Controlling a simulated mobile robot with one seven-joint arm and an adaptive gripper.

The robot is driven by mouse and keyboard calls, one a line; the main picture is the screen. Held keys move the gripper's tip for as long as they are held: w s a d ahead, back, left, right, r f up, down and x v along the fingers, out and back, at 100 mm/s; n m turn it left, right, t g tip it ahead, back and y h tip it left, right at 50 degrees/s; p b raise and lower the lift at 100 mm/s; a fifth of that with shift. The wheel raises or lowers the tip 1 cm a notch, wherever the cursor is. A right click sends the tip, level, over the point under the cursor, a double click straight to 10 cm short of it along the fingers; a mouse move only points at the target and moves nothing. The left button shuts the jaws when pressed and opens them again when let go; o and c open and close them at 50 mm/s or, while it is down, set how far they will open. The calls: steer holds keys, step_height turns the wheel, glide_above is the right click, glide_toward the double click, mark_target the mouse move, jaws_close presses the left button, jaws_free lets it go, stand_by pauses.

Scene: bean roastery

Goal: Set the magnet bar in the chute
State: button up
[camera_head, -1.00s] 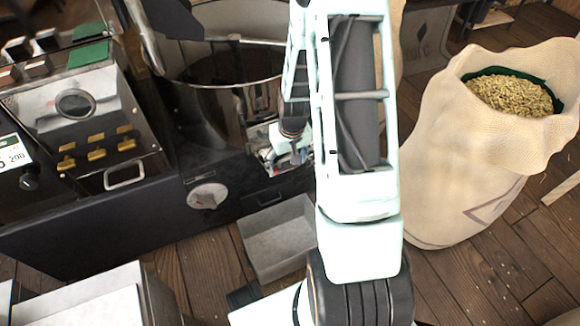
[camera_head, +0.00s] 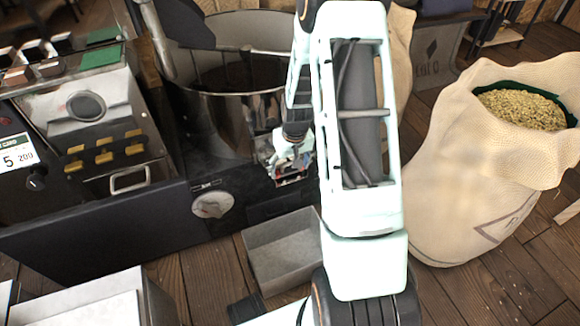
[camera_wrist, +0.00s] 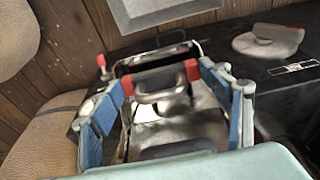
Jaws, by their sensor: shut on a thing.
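My gripper (camera_head: 288,168) is at the front of the dark roaster, beside the steel drum and above the grey tray. In the wrist view, its blue fingers (camera_wrist: 160,95) are spread to either side of a metal piece with a looped grey handle (camera_wrist: 160,82), and red parts show near the fingertips. The gripper is shut on this piece, which I take to be the magnet bar. A shiny metal opening, probably the chute (camera_wrist: 152,58), lies around or just beyond it. I cannot tell whether the bar is seated. In the head view my gripper mostly hides the bar.
A grey tray (camera_head: 284,252) sits on the wooden floor below. The roaster's round knob (camera_head: 212,204) is left of my gripper. A large sack of beans (camera_head: 465,185) stands at the right. A control panel (camera_head: 85,105) is at the left.

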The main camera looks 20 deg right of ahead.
steer(key=shift+s+f, duration=0.1)
steer(key=shift+f, duration=0.4)
steer(key=shift+c, duration=0.8)
steer(key=o, duration=2.1)
steer(key=shift+f, duration=0.2)
steer(key=shift+r, duration=0.1)
steer(key=r, duration=0.4)
steer(key=s+r, duration=0.1)
steer(key=r, duration=0.6)
steer(key=shift+s+r, duration=0.35)
steer(key=shift+s, duration=0.05)
